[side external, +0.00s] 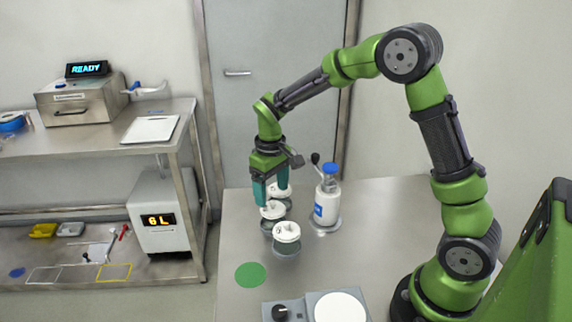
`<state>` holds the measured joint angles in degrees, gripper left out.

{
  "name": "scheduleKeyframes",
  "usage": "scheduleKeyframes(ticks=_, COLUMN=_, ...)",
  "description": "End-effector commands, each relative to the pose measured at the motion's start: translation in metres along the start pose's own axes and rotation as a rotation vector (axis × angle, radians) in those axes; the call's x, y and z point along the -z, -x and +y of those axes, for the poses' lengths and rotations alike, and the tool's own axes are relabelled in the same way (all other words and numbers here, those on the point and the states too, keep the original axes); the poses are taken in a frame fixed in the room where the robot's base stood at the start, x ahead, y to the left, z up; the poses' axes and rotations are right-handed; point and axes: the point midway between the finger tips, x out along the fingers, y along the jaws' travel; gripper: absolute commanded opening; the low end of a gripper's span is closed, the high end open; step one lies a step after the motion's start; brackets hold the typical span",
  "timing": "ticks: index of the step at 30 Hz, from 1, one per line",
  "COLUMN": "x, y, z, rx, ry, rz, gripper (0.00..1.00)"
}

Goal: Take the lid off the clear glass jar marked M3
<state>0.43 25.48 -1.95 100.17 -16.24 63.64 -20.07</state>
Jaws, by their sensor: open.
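Several small glass jars with white lids stand close together on the metal table (240,215). The nearest jar (287,249) has its white lid (287,231) on and stands clear of my fingers. A second jar's white lid (272,210) shows just behind it, below my fingertips. Another white lid (278,188) shows farther back, partly hidden by my fingers. My gripper (270,197) points down over the rear jars with its teal fingers open. I cannot read any marking, so I cannot tell which jar is M3. I cannot tell whether a finger touches a lid.
A white bottle with a blue cap (328,200) stands right of the jars. A green disc (250,275) lies in front left. A grey device with a white round plate (340,307) and black knob is at the front edge. A separate bench (100,140) stands left, across a gap.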

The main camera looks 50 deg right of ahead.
Motion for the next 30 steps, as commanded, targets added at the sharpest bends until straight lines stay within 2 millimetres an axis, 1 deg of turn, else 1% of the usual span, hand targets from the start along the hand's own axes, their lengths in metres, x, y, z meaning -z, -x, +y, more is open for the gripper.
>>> scheduleKeyframes(ticks=1, x=-0.002, y=-0.010, z=-0.001, rx=0.000, ry=0.000, rz=-0.005, gripper=0.76)
scheduleKeyframes(ticks=3, x=-0.004, y=-0.021, z=-0.001, rx=0.001, ry=-0.001, rz=-0.005, gripper=0.76)
scheduleKeyframes(ticks=6, x=-0.003, y=-0.032, z=-0.001, rx=0.000, ry=0.000, rz=-0.004, gripper=0.76)
scheduleKeyframes(ticks=9, x=-0.002, y=-0.038, z=-0.001, rx=0.001, ry=-0.002, rz=-0.002, gripper=0.76)
scheduleKeyframes(ticks=15, x=-0.002, y=-0.038, z=-0.001, rx=0.001, ry=-0.001, rz=0.000, gripper=0.76)
scheduleKeyframes(ticks=16, x=-0.002, y=-0.038, z=-0.001, rx=0.001, ry=-0.001, rz=0.000, gripper=0.75)
scheduleKeyframes(ticks=17, x=-0.002, y=-0.038, z=-0.001, rx=0.001, ry=-0.001, rz=0.000, gripper=0.70)
scheduleKeyframes(ticks=24, x=-0.002, y=-0.038, z=-0.001, rx=0.001, ry=-0.001, rz=0.000, gripper=0.34)
scheduleKeyframes(ticks=30, x=-0.002, y=-0.038, z=-0.001, rx=0.001, ry=-0.001, rz=0.000, gripper=0.34)
